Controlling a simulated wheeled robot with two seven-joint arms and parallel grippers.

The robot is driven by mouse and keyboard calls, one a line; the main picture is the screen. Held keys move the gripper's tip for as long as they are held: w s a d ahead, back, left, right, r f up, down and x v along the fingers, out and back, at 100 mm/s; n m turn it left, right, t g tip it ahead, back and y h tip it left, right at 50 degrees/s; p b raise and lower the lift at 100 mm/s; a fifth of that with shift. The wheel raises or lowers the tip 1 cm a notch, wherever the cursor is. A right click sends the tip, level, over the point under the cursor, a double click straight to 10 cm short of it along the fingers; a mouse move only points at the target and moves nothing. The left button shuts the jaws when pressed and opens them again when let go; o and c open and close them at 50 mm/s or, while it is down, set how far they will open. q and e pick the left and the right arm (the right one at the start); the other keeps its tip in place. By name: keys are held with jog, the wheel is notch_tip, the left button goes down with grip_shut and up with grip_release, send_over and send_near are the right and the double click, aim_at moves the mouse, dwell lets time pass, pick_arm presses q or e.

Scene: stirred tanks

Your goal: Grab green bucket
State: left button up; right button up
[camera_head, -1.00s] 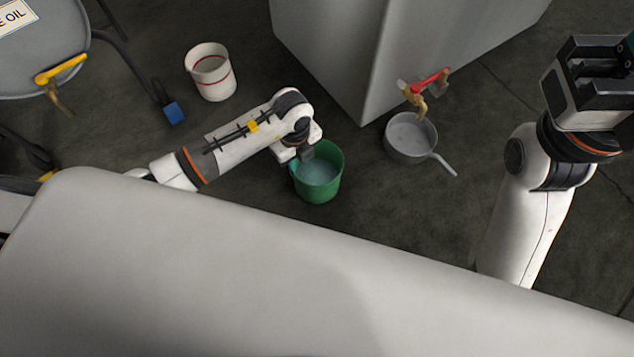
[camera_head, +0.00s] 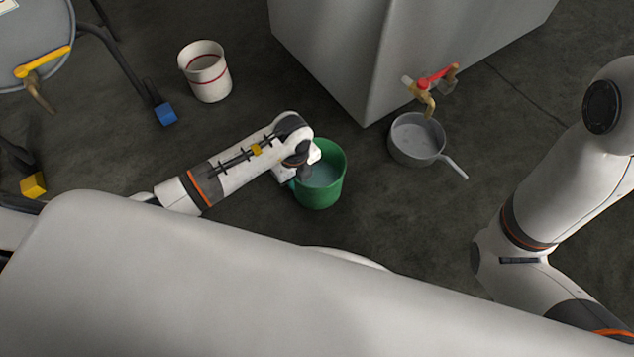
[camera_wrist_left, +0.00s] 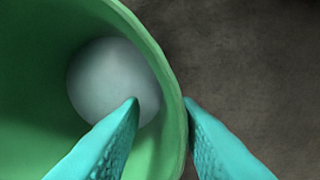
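The green bucket (camera_head: 330,187) stands on the floor in the middle of the head view, with bluish-grey liquid inside. My left gripper (camera_head: 304,172) is at the bucket's left side, mostly hidden by my wrist. In the left wrist view, the teal fingers of my left gripper (camera_wrist_left: 161,101) are apart and straddle the rim of the green bucket (camera_wrist_left: 172,85). One finger is inside the bucket and the other is outside. The outer finger is close to the wall; I cannot tell whether it touches. My right gripper is out of frame; only the right arm shows.
A white bucket with red bands (camera_head: 206,72) stands at upper left. A grey saucepan (camera_head: 416,139) sits under the red-handled tap (camera_head: 437,77) of a grey tank (camera_head: 365,50). A tank with a yellow-handled tap (camera_head: 42,62) is at far left.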

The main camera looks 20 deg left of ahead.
pick_arm(q)
notch_tip(320, 180, down, 2)
jog(key=shift+f+b, duration=0.1)
jog(key=shift+b, duration=0.4)
grip_shut()
dwell(1.0)
